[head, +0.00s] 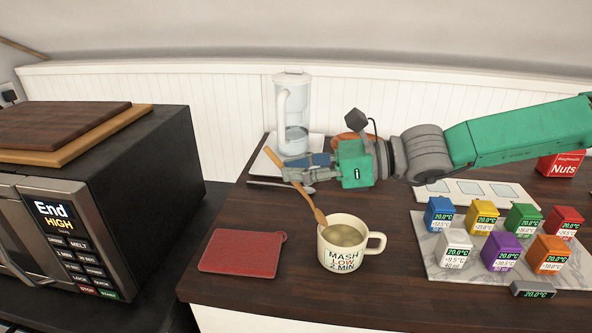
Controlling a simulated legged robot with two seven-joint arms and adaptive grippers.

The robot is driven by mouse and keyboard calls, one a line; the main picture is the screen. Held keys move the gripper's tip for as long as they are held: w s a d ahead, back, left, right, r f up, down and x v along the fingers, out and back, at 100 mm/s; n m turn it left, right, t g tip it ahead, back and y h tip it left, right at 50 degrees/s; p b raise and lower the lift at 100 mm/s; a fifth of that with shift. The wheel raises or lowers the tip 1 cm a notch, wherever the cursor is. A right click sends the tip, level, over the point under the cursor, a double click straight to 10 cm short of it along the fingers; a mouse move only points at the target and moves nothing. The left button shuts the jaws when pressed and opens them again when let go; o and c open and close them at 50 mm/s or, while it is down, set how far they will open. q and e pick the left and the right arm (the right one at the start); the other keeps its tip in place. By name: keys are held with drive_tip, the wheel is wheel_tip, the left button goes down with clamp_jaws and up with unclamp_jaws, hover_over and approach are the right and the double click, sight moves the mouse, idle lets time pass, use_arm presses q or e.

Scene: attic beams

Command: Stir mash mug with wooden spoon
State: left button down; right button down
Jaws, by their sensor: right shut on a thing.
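The cream mash mug (338,258) stands upright on the dark wooden counter, with its handle to the right. Its lettering reads MASH LOW 2 MIN, and a pale yellowish content shows inside. My right gripper (287,175) is shut on the wooden spoon (307,200), up and to the left of the mug. The spoon is tilted, its upper end to the upper left and its lower end at the mug's left rim. I cannot tell whether that lower end is inside the mug or just behind the rim. My left gripper is not in view.
A red mat (242,252) lies left of the mug. A clear jug (292,115) stands behind my gripper. Several coloured labelled cubes stand on a pale board (432,262) at the right. A microwave (75,235) with wooden boards on top (60,125) is at the left.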

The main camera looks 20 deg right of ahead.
drive_tip(key=shift+r, duration=0.15)
wheel_tip(320, 180, up, 5)
drive_tip(key=p, duration=0.4)
drive_tip(key=shift+p, duration=0.4)
idle(0.9)
